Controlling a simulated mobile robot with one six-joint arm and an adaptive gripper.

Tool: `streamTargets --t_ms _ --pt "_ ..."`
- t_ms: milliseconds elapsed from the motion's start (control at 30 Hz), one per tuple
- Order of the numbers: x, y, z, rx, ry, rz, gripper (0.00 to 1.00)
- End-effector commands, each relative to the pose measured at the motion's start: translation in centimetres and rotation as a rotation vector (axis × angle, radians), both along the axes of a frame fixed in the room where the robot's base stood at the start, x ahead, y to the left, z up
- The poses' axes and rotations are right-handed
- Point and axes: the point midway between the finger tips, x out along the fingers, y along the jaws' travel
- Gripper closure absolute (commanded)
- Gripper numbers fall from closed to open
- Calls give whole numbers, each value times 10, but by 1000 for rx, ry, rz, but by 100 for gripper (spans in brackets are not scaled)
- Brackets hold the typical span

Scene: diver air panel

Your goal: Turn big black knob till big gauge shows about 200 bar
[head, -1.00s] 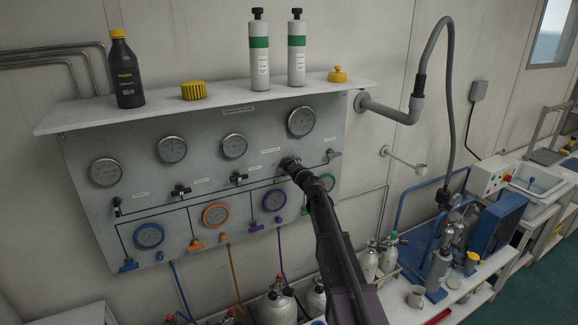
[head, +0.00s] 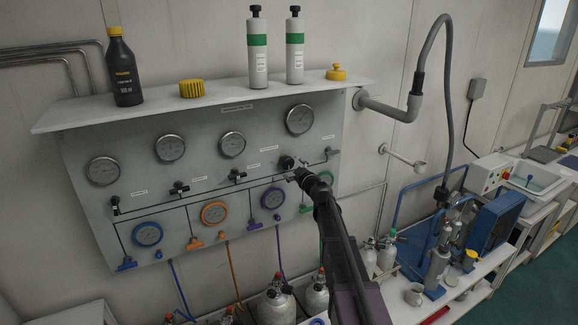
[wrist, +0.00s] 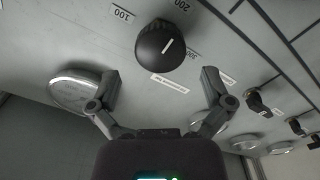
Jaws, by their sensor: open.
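The big black knob (head: 287,162) sits on the grey panel below the big gauge (head: 299,120), whose needle is too small to read. In the wrist view the knob (wrist: 155,46) has a white pointer line slanting to the upper right, roughly toward the 200 mark (wrist: 182,5). A 100 mark and a 300 mark also show around it. My gripper (head: 298,174) is just in front of the knob, a little low and right of it. In the wrist view my gripper (wrist: 161,80) is open and empty, its fingers apart from the knob.
Several smaller gauges and small black valves line the panel (head: 80,215). A small valve (head: 331,153) is right of the knob. The shelf (head: 215,102) above holds a black bottle, two white cylinders and yellow caps. Gas cylinders (head: 275,305) stand below.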

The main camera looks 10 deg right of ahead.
Motion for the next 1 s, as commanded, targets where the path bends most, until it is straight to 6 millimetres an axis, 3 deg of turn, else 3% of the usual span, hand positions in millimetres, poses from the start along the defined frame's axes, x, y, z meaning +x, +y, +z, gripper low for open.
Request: streamTargets --t_ms 100,400,1000 --pt "-23 -6 0 0 0 0 0" --pt "-58 -18 0 0 0 0 0" --pt "-65 -21 0 1 0 -1 0"
